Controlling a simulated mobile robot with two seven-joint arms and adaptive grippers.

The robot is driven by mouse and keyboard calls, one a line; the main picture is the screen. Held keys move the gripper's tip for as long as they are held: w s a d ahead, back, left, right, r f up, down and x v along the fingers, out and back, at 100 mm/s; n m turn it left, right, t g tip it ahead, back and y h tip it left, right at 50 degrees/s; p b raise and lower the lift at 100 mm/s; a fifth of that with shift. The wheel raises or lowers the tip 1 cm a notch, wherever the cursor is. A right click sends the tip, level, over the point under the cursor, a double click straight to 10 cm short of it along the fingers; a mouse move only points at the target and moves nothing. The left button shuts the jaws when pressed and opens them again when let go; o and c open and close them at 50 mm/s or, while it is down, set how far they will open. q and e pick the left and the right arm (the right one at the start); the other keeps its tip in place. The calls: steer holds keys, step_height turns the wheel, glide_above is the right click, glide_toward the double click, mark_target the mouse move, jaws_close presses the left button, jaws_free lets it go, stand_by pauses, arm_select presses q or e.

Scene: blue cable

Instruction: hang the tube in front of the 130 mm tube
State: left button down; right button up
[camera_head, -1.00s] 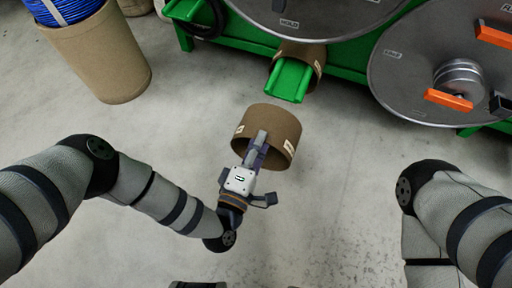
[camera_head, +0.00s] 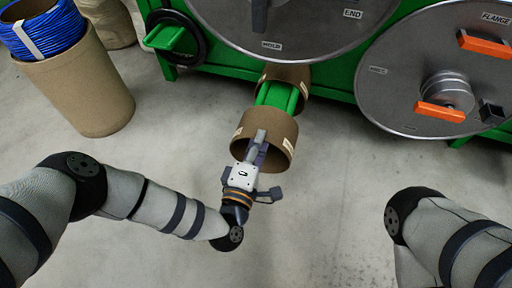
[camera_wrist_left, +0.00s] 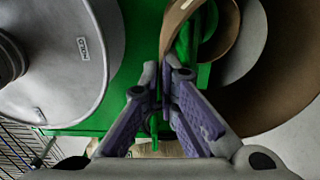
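A brown cardboard tube (camera_head: 268,122) with pale labels is held in the air by my left gripper (camera_head: 260,146). The gripper is shut on the tube's near wall; in the left wrist view the fingers (camera_wrist_left: 163,82) pinch the wall of the tube (camera_wrist_left: 285,65). A second brown tube (camera_head: 298,77) hangs around the green arm (camera_head: 278,96), close to the green frame. The held tube is in line with the arm's front end; whether the arm's tip is inside it is hidden. The tubes' sizes cannot be read. My right gripper is out of view.
Large grey reel flanges stand behind: one at the top (camera_head: 310,25), one at the right (camera_head: 390,85) with orange handles. A green frame (camera_head: 330,82) runs behind them. A cardboard drum (camera_head: 85,85) with blue cable (camera_head: 45,35) stands at upper left. The concrete floor in front is clear.

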mark_target(269, 113)
arm_select(q)
steer(key=shift+b+x, duration=1.85)
steer(key=shift+x, duration=3.7)
steer(key=shift+f, duration=0.5)
steer(key=c, duration=1.2)
jaws_free()
steer(key=shift+f, duration=0.2)
steer(key=shift+s+a+p, duration=0.2)
steer(key=shift+s+p, duration=0.35)
steer(key=shift+p, duration=0.15)
